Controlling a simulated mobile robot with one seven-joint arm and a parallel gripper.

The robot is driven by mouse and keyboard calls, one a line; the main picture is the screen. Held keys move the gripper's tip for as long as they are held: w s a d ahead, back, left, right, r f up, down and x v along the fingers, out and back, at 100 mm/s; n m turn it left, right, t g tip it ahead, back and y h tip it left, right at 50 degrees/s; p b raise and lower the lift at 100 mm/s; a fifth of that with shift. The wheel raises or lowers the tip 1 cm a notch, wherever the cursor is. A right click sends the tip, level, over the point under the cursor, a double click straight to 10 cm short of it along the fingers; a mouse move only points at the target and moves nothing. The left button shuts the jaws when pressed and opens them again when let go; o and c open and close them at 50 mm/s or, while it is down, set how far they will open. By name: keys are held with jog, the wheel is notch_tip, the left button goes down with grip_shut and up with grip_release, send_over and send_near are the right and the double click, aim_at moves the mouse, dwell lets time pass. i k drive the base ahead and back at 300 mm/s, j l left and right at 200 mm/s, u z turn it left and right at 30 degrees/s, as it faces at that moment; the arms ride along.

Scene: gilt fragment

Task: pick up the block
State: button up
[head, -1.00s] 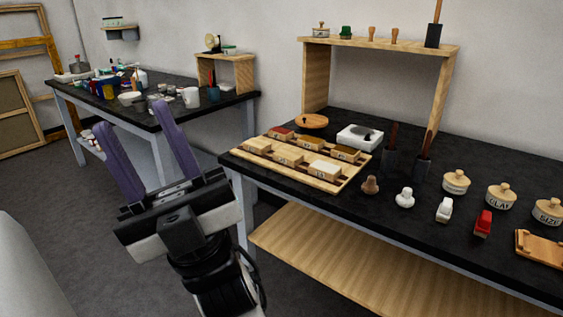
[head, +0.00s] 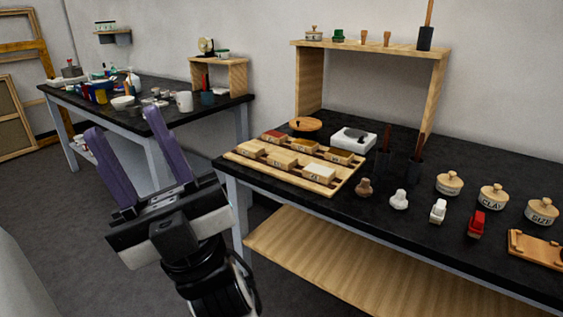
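Several small wooden blocks sit in rows on a slatted wooden tray (head: 333,189) at the left end of the near black table. One block has a red top (head: 274,137), one a white top (head: 319,173), and others are tan or brown, such as a tan block (head: 281,159). I cannot tell which one the task means. My gripper (head: 124,122) has two purple fingers, spread apart with nothing between them. It is left of the near table and well apart from the blocks.
Behind the tray are a round wooden lid (head: 306,124), a white dish (head: 354,140) and a wooden shelf (head: 371,49). Dark holders, stamps and lidded jars (head: 450,183) stand to the right. A cluttered second table (head: 146,106) is at the left back.

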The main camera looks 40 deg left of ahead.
aim_at(284, 161)
jog(key=i+j, duration=0.15)
jog(key=j, duration=0.2)
jog(key=i+j, duration=0.15)
jog(key=j, duration=0.2)
jog(key=i+j, duration=0.15)
jog(key=j, duration=0.25)
jog(key=i+j, duration=0.15)
jog(key=j, duration=0.2)
jog(key=u, duration=0.05)
